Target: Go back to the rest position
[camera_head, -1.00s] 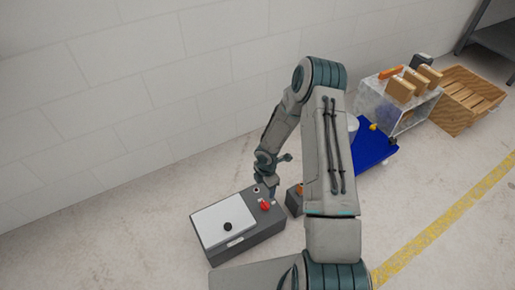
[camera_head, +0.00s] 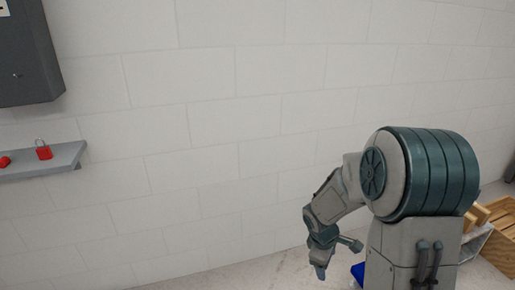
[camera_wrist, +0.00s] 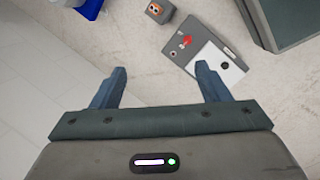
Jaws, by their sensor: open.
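My gripper (camera_wrist: 160,85) is open and empty in the wrist view, its two blue-grey fingers spread wide with only bare floor between them. In the head view my gripper (camera_head: 320,268) hangs at the end of my bent arm, in front of the wall near the lower edge. The grey box with a white top and a red knob (camera_wrist: 203,50) lies beyond the right finger in the wrist view, apart from it. It is out of the head view.
A small grey box with an orange top (camera_wrist: 160,11) and a blue item (camera_wrist: 88,7) are on the floor. A wall shelf (camera_head: 60,160) holds red padlocks (camera_head: 43,150), below a dark cabinet (camera_head: 28,55). Wooden crates (camera_head: 495,232) stand at right.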

